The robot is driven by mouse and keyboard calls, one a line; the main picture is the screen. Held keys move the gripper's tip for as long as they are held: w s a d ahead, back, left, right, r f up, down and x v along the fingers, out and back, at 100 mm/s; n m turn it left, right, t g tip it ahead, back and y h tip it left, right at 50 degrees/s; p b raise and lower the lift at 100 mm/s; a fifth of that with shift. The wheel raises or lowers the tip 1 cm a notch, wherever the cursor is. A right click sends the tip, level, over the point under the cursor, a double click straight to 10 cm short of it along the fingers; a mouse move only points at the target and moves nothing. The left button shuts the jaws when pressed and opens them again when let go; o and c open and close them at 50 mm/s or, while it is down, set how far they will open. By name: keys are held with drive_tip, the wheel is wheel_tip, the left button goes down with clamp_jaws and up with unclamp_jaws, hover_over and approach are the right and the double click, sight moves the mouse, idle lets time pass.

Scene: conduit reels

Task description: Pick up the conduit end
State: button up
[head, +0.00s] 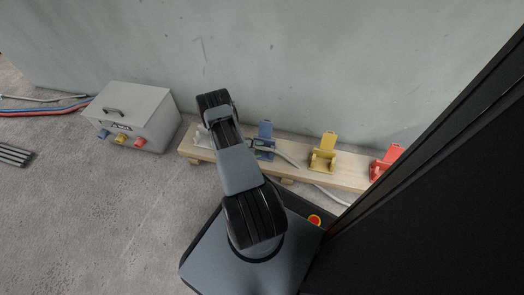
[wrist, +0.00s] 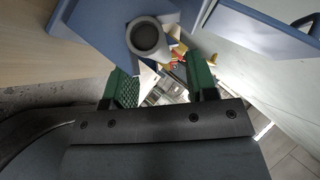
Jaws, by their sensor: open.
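The conduit end (wrist: 148,38) shows in the wrist view as a grey round tube with a dark open mouth, just beyond my fingertips. It sits in front of the blue holder (wrist: 85,22). My gripper (wrist: 161,82) has two green-padded fingers set apart, with nothing visibly between them. The end is slightly above the gap in the picture; I cannot tell whether it touches a finger. In the head view, the blue holder (head: 265,134) stands on the wooden plank (head: 300,173) beside my wrist. A grey conduit (head: 287,157) runs right from there; its end is hard to make out.
A yellow holder (head: 323,157) and a red holder (head: 385,163) stand farther right on the plank. A grey box (head: 140,108) with blue, yellow and red fittings stands at left. The wall (head: 330,75) rises close behind. The floor at front left is clear.

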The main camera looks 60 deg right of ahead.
drive_tip(key=shift+x, duration=0.9)
drive_tip(key=shift+c, duration=0.4)
clamp_jaws()
